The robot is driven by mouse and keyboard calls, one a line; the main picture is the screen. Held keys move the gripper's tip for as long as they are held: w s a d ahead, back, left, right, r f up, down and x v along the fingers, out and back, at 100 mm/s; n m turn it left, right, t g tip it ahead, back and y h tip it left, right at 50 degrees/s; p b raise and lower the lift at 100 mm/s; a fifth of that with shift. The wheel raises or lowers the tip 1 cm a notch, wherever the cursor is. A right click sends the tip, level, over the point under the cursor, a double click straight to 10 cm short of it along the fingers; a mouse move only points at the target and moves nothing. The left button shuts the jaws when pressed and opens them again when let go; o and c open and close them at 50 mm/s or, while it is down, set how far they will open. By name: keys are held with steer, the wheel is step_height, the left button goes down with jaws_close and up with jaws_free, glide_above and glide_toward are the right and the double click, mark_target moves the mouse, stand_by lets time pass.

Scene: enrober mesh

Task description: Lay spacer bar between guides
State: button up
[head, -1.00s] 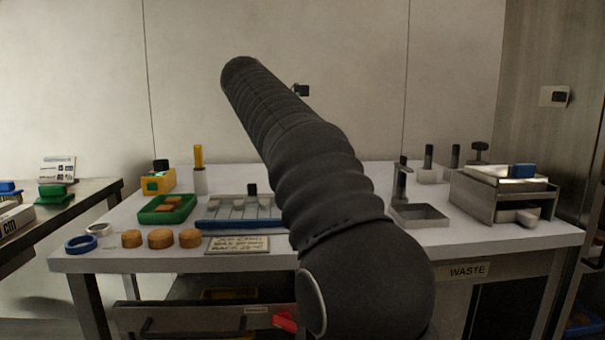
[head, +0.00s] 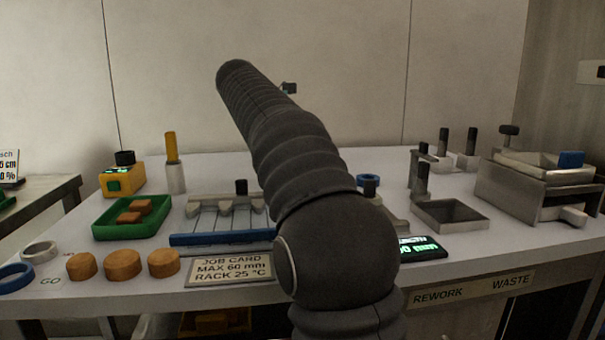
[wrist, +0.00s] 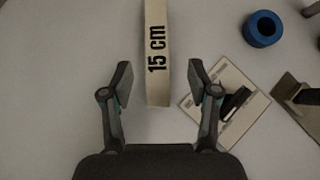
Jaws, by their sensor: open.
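In the wrist view, my gripper (wrist: 160,80) is open, one finger on each side of a pale bar (wrist: 158,55) marked "15 cm". The bar runs up out of the top of the picture, and neither finger touches it. It looks like the spacer bar, but I cannot tell its height relative to the fingers. In the head view, my gripper and this bar are hidden behind my arm. A grey slatted rack (head: 225,220) stands left of my arm with a blue bar (head: 222,238) along its front. I cannot tell which parts are the guides.
A blue ring (wrist: 263,28) and a plate with a black handle (wrist: 232,102) lie right of the bar. A green tray (head: 132,220) with brown blocks and several orange discs (head: 122,265) are at left. A metal tray (head: 450,214) and metal stand (head: 530,190) are at right.

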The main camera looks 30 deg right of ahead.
steer(key=shift+w+b+x, duration=0.2)
steer(key=shift+b+x, duration=0.4)
steer(key=shift+x, duration=2.7)
steer(key=shift+r, duration=0.15)
jaws_close()
